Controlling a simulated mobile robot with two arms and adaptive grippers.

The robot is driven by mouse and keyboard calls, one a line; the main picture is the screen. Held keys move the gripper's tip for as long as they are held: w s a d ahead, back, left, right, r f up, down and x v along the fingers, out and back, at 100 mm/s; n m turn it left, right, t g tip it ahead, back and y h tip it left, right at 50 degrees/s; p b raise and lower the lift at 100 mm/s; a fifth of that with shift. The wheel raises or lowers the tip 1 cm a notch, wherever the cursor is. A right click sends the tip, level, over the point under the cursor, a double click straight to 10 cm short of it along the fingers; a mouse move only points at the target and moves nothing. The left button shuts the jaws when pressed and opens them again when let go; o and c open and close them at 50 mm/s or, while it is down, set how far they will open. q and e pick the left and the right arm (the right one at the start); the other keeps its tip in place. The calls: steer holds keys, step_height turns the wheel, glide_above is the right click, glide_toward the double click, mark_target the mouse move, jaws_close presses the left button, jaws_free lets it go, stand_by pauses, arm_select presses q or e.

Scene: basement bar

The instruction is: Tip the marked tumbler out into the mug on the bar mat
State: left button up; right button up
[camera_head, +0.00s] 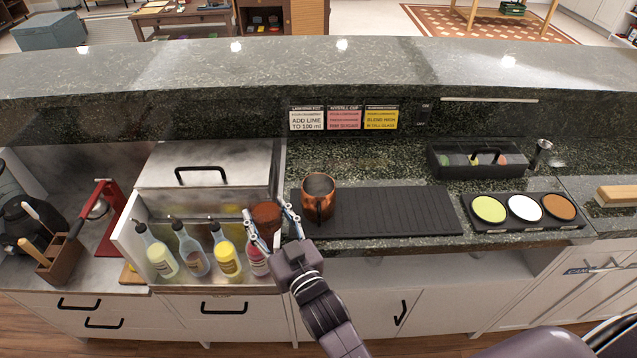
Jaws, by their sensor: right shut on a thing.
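A copper mug (318,197) stands upright on the left end of the black ribbed bar mat (400,215). My right gripper (265,211) comes in from the bottom and is shut on a reddish-brown tumbler (266,214). It holds the tumbler just left of the mug, apart from it, beside the mat's left edge. The tumbler's lower part is hidden by the fingers and a bottle, and no mark on it can be made out. Whether it is tilted is hard to tell. My left gripper is not in view.
Several squeeze bottles (226,255) stand in a rail just left of and below the gripper. A steel lidded bin (205,165) is behind them. Three coloured dishes (524,208) and a black caddy (470,160) are at right. Recipe cards (344,118) hang behind. The mat's right part is bare.

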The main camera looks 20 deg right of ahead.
steer(key=shift+d+r, duration=0.2)
steer(key=shift+d, duration=0.05)
steer(key=shift+w+d+r+m, duration=0.1)
steer(key=shift+d+r+m, duration=0.15)
steer(key=shift+m, duration=0.35)
steer(key=shift+w+d+r+m, duration=0.1)
steer(key=shift+d+r+m, duration=0.15)
steer(key=shift+m, duration=0.35)
steer(key=shift+d+r+m, duration=0.2)
steer(key=shift+d+m, duration=0.2)
steer(key=shift+m, duration=1.2)
steer(key=r+p, duration=0.1)
steer(key=r, duration=0.1)
steer(key=r+p, duration=0.2)
steer(key=d+r+p, duration=0.1)
steer(key=r, duration=0.1)
steer(key=shift+w, duration=0.1)
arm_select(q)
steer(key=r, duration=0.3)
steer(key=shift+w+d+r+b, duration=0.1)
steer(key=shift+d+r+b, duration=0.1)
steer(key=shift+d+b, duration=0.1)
arm_select(e)
steer(key=m, duration=0.1)
steer(key=d+m, duration=0.1)
steer(key=shift+w+d+r+m, duration=0.2)
steer(key=shift+d+r+m, duration=0.05)
steer(key=shift+m, duration=0.15)
